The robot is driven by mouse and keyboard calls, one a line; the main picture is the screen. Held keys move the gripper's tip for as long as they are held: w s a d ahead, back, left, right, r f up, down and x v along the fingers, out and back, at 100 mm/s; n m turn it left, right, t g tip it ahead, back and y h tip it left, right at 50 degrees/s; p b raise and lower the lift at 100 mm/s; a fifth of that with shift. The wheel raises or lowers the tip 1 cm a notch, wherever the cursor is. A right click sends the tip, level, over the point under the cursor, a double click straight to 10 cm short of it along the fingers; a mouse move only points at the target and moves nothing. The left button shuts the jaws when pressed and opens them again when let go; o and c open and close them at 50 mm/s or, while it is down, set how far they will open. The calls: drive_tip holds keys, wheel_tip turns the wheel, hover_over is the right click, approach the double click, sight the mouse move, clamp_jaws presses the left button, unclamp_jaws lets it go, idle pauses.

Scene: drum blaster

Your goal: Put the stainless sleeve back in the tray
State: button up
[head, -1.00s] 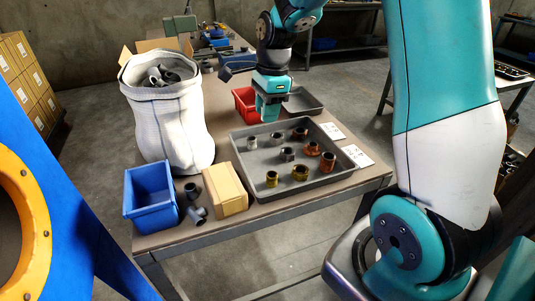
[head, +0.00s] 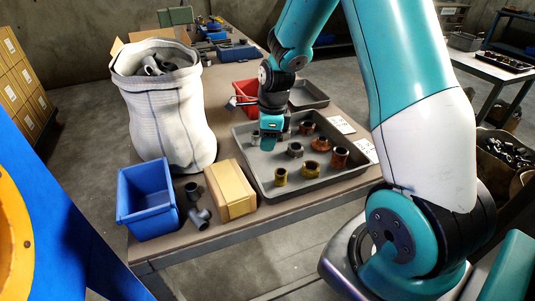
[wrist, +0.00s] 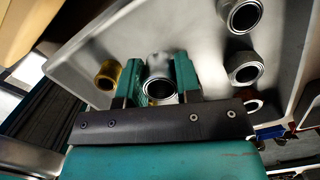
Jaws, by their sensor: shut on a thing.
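The grey tray (head: 358,170) lies on the table and holds several metal fittings, some silver, some copper, some gold. My gripper (head: 268,146) is over the back left part of the tray, pointing down. In the wrist view my gripper (wrist: 158,78) is shut on the stainless sleeve (wrist: 158,68), a silver ring-ended piece between the two green fingers. The tray floor (wrist: 200,40) shows behind it. In the head view the gripper hides the sleeve. I cannot tell whether the sleeve touches the tray floor.
A silver fitting (head: 255,137) stands just left of the gripper; another (head: 295,149) stands to its right. A red bin (head: 243,92) and a smaller dark tray (head: 308,94) are behind. A cardboard box (head: 230,190), blue bin (head: 147,200) and white sack (head: 168,110) stand left.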

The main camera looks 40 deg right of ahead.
sight(266, 161)
drive_tip(key=shift+f, duration=2.3)
drive_tip(key=shift+f+b, duration=0.2)
drive_tip(key=shift+b, duration=0.1)
drive_tip(key=o, duration=1)
drive_tip(key=shift+r, duration=0.15)
